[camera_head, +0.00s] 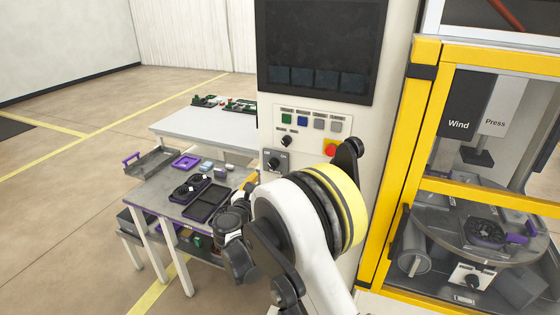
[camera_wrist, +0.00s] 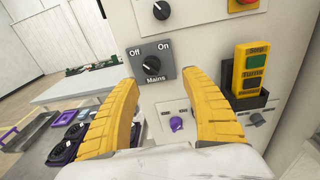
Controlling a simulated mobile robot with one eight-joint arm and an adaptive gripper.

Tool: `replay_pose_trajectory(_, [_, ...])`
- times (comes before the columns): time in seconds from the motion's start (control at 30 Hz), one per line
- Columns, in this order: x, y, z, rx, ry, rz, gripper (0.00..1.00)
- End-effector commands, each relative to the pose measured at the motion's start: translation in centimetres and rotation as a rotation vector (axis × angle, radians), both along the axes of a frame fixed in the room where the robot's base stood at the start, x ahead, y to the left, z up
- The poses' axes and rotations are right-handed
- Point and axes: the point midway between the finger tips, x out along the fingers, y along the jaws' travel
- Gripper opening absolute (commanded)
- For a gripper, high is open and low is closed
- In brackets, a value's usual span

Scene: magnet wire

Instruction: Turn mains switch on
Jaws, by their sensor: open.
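The mains switch (camera_wrist: 152,61) is a black rotary knob on a dark grey plate marked Off, On and Mains, in the upper middle of the wrist view. I cannot tell for certain which mark the knob points to. It also shows in the head view (camera_head: 273,161), on the pale cabinet front left of my arm. My gripper (camera_wrist: 160,82) is open, with yellow fingers spread either side of the lower part of the plate in the picture. Nothing is between the fingers, and they appear apart from the knob. In the head view my arm hides most of the gripper.
Above the switch are another black knob (camera_wrist: 161,10) and a red emergency stop (camera_head: 332,148). A yellow pendant (camera_wrist: 250,68) hangs right of my gripper, and a purple knob (camera_wrist: 176,124) is below. A table (camera_head: 165,203) with trays stands left; a yellow-framed cell (camera_head: 410,130) stands right.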

Motion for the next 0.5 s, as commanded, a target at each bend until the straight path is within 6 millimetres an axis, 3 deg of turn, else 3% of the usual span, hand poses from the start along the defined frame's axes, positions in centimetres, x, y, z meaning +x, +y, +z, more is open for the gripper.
replay_pose_trajectory(0.1, [-0.1, 2.2, -0.9, -0.112, -0.015, 0.029, 0.55])
replay_pose_trajectory(0.2, [0.1, 2.7, -1.3, -0.152, -0.021, 0.036, 0.55])
replay_pose_trajectory(0.37, [1.8, 2.1, -1.4, -0.156, -0.021, 0.034, 0.55])
replay_pose_trajectory(0.5, [4.6, 1.3, -1.5, -0.154, -0.02, 0.033, 0.55])
